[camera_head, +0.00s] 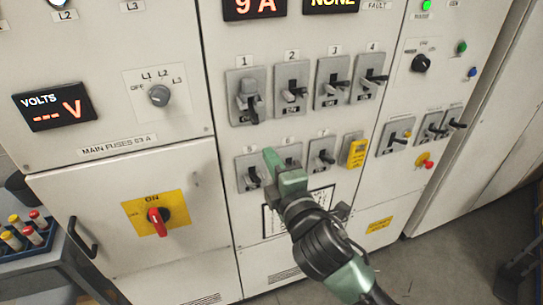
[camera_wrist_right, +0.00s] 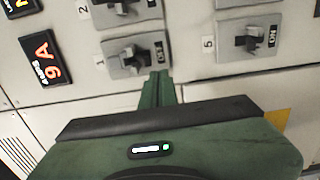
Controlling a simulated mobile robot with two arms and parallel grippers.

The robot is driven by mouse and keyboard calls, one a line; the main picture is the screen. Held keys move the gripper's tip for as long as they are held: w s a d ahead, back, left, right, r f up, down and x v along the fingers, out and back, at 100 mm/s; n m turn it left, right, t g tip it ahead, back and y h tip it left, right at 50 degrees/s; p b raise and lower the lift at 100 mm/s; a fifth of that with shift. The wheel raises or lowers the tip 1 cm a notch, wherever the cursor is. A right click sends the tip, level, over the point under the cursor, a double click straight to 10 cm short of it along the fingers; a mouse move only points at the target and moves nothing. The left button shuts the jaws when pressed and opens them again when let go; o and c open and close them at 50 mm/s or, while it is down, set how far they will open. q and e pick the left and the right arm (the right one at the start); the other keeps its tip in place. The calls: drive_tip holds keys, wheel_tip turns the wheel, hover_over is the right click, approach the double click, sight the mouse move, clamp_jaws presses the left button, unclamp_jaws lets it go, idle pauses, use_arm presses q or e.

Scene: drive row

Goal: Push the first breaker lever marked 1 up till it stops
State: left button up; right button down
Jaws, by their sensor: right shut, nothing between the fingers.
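The breaker marked 1 (camera_head: 238,80) is the leftmost grey plate of the upper row. Its lever (camera_head: 253,117) has a black tip hanging low at the plate's bottom edge. In the right wrist view, which is turned sideways, its plate (camera_wrist_right: 148,66) and lever (camera_wrist_right: 127,54) lie just beyond the fingertips. My right gripper (camera_head: 270,154) is shut and empty. Its green fingers are below breaker 1, in front of the lower row, and partly hide the second lower breaker. The fingers also show in the right wrist view (camera_wrist_right: 158,80). I see no contact with the lever. My left gripper is out of view.
Breakers 2 (camera_head: 292,88), 3 (camera_head: 332,82) and 4 (camera_head: 370,76) stand right of breaker 1. Breaker 5 (camera_head: 251,174) is below it. A yellow tag (camera_head: 354,152) sits at the lower row's right end. A red rotary switch (camera_head: 157,220) is at lower left.

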drive_tip(key=b+x, duration=0.1)
drive_tip(key=x, duration=0.9)
idle(0.3)
drive_tip(key=shift+d+r+p, duration=0.15)
drive_tip(key=shift+r+p, duration=0.2)
drive_tip(key=shift+r, duration=0.1)
idle(0.4)
drive_tip(key=shift+f+b, duration=0.65)
drive_tip(key=shift+f, duration=0.4)
